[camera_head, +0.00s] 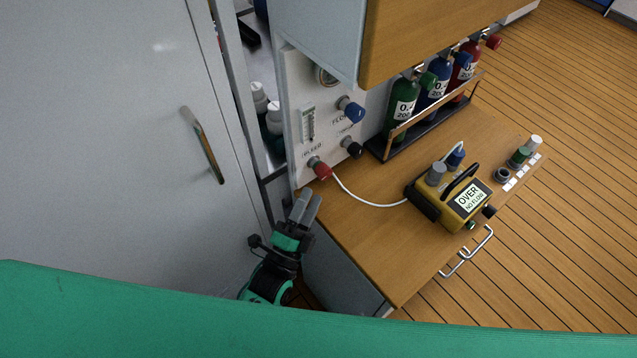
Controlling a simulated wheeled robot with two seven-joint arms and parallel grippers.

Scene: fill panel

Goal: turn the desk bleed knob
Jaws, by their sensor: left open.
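The desk bleed knob (321,169) is red and sits low on the white fill panel (301,95), beside the printed word BLEED. A blue knob (351,109) and a black knob (352,147) are above and to the right of it on the same panel. My left gripper (307,204) is just below the red knob in the picture, its grey fingers pointing up toward the panel. It is open, with nothing seen between the fingers, and appears apart from the knob. My right gripper is not in view.
A white hose (368,202) runs from near the red knob to a yellow meter (462,198) reading OVER NO FLOW on the wooden desk (362,245). Several cylinders (403,102) stand in a rack behind. A grey door (110,130) is at left.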

